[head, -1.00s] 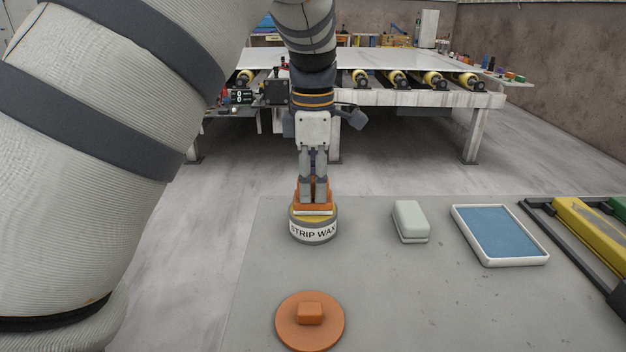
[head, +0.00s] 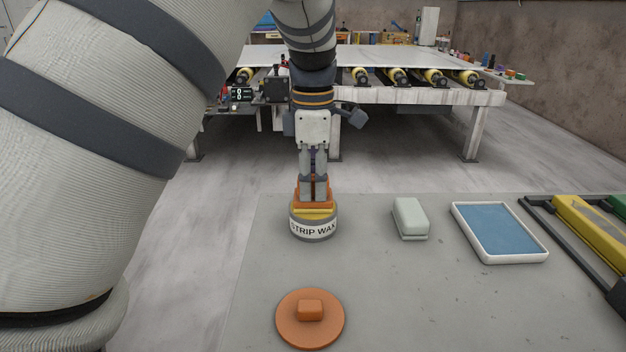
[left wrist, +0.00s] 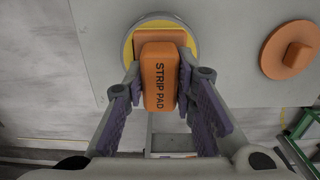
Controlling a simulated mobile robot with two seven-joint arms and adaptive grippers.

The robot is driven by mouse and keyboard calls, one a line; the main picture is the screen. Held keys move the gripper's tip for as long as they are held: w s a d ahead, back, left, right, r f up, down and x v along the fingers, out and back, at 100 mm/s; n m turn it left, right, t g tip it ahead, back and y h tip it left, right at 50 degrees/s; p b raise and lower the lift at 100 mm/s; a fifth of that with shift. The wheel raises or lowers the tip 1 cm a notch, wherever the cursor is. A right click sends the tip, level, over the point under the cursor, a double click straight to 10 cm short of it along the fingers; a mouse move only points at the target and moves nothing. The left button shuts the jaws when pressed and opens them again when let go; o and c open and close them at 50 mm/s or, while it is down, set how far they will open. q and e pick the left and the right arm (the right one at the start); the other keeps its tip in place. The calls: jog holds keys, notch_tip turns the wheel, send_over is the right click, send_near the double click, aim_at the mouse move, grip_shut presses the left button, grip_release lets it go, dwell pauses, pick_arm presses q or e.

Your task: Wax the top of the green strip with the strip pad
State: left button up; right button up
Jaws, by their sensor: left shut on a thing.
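My left gripper (head: 313,192) is shut on the orange strip pad (left wrist: 160,78), which is lettered STRIP PAD in the left wrist view. The pad is at the top of the round grey tin labelled STRIP WAX (head: 313,231). Yellow shows directly under the pad in the head view, and the tin's yellow ring (left wrist: 129,48) shows around it in the wrist view. I cannot tell how firmly the pad touches the wax. The green strip (head: 618,206) is at the right edge of the head view, partly cut off. My right gripper is not in view.
On the grey slab (head: 400,300) lie an orange disc with a square knob (head: 310,324), a pale block (head: 410,217) and a white tray with a blue inside (head: 498,257). A yellow strip (head: 588,223) sits in a dark frame at right. The slab's front middle is clear.

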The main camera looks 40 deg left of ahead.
aim_at(313, 177)
pick_arm(q)
jog(key=shift+r, duration=3.5)
jog(key=shift+f, duration=0.1)
